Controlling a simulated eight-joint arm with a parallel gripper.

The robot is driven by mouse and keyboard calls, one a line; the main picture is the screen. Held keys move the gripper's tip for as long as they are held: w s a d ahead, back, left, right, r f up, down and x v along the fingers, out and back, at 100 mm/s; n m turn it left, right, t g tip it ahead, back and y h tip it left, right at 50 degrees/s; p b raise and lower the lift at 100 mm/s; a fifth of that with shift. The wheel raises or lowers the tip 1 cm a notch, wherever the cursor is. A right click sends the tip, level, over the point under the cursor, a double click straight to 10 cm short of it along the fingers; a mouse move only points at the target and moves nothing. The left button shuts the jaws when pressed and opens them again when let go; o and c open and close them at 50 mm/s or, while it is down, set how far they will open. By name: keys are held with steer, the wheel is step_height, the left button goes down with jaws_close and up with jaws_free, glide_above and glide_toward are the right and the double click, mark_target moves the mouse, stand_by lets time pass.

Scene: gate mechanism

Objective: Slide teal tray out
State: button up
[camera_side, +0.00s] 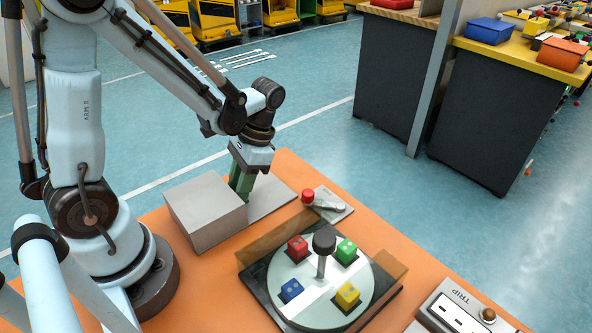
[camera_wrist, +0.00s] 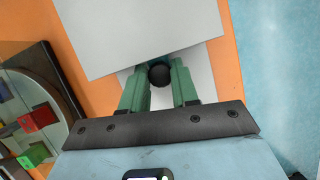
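No teal tray surface shows in either view. A grey box (camera_side: 205,213) stands on the orange table, with a flat pale grey plate (camera_side: 272,199) beside it. The box (camera_wrist: 125,35) fills the top of the wrist view. My gripper (camera_side: 241,185) points down at the right side of the box, above the plate. In the wrist view, the green fingers of my gripper (camera_wrist: 160,82) stand on either side of a black round knob (camera_wrist: 159,75) by the box edge and appear to touch it. What the knob is fixed to is hidden.
A turntable (camera_side: 318,307) with coloured dice and a dark central knob (camera_side: 324,242) stands in front. A red-knobbed lever (camera_side: 308,196) lies right of the plate. A TRIP switch box (camera_side: 452,315) is at the front right. Bare orange table (camera_side: 285,165) shows behind the plate.

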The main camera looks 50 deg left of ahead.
jaws_close()
steer(key=w, duration=1.1)
steer(key=shift+w, duration=0.2)
steer(key=o, duration=0.8)
jaws_free()
steer(key=shift+r, duration=0.1)
steer(key=v, duration=1.2)
